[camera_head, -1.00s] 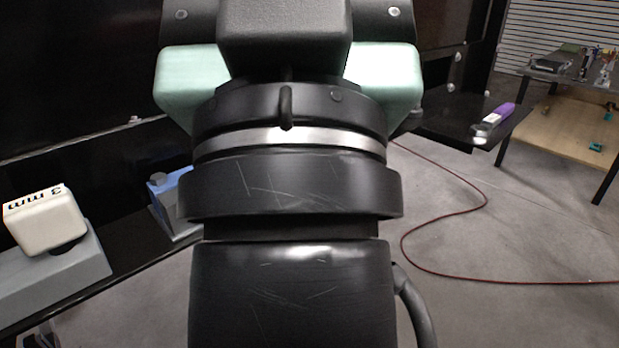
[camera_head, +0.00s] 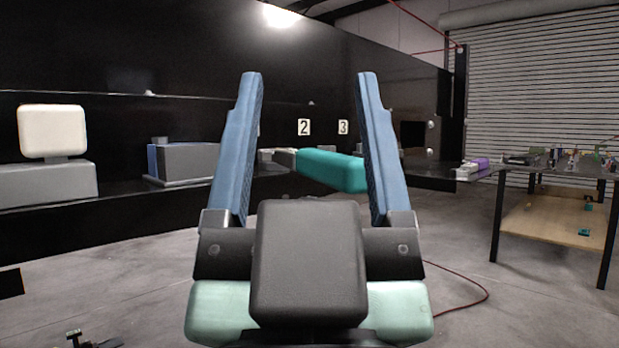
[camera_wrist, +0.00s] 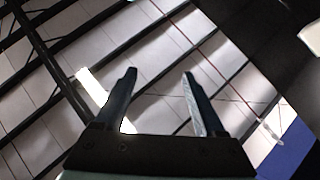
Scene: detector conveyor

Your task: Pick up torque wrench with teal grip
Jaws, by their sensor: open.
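The torque wrench's teal grip (camera_head: 325,165) shows in the head view between my two fingers, beyond them, near the dark ledge along the black wall. A pale grey part extends to its left; its right end meets the line of my right finger. My gripper (camera_head: 308,78) is open and empty, its blue fingers pointing up in front of the grip. In the wrist view my gripper (camera_wrist: 160,72) is open with only the ceiling between its fingers, and the wrench does not show there. I cannot tell the exact distance from fingers to grip.
A white block on a grey base (camera_head: 50,185) and a blue-grey box (camera_head: 183,160) stand on the ledge at left. A purple-handled tool (camera_head: 474,168) lies at the ledge's right end. A cluttered table (camera_head: 560,172) stands at right. Open floor lies between.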

